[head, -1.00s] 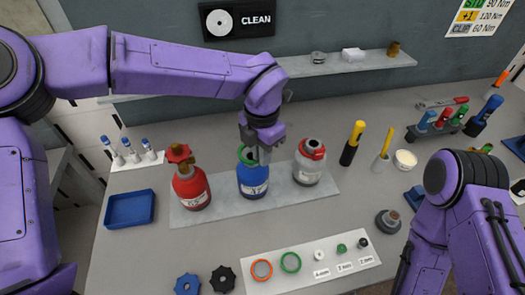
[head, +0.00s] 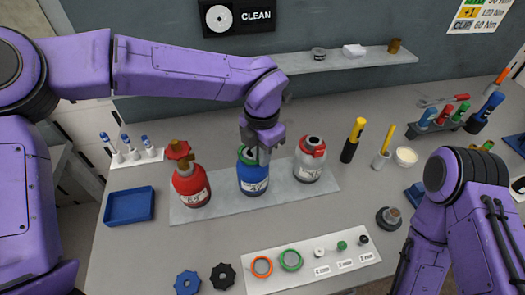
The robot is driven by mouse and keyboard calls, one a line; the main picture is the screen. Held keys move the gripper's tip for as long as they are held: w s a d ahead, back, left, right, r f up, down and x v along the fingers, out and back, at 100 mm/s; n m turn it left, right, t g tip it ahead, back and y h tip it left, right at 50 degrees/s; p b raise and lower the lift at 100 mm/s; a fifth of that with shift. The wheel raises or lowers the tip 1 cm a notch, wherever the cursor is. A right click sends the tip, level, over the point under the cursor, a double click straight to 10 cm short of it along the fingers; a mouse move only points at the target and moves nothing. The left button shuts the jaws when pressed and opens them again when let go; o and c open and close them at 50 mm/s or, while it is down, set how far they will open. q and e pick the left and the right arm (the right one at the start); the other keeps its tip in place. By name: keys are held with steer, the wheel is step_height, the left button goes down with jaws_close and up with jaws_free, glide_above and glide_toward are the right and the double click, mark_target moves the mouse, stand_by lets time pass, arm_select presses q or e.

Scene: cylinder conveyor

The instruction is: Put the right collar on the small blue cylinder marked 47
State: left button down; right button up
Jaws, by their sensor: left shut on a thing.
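The small blue cylinder (head: 253,181) stands upright on a grey strip in the middle of the table. A white label on its front seems to read 47. A green part shows around its top (head: 245,154). My left gripper (head: 262,152) points down at this top and is shut on it; the fingers hide the neck, so the exact hold is unclear. An orange ring collar (head: 252,268) and a green ring collar (head: 281,263) lie on a white board at the front. My right arm comes in at the right; its gripper is out of view.
A red cylinder (head: 190,186) stands left of the blue one, a grey cylinder (head: 309,164) with a red top to its right. A blue tray (head: 112,207) is at the left. Blue and black knobs (head: 223,277) lie in front. The white board (head: 300,281) also carries small labelled parts.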

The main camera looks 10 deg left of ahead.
arm_select(q)
steer(key=shift+f+b, duration=0.4)
steer(key=shift+f, duration=0.45)
steer(key=c, duration=1.1)
jaws_free()
steer(key=shift+o, duration=0.2)
steer(key=shift+r, duration=0.1)
step_height(320, 180, up, 6)
steer(key=p, duration=0.6)
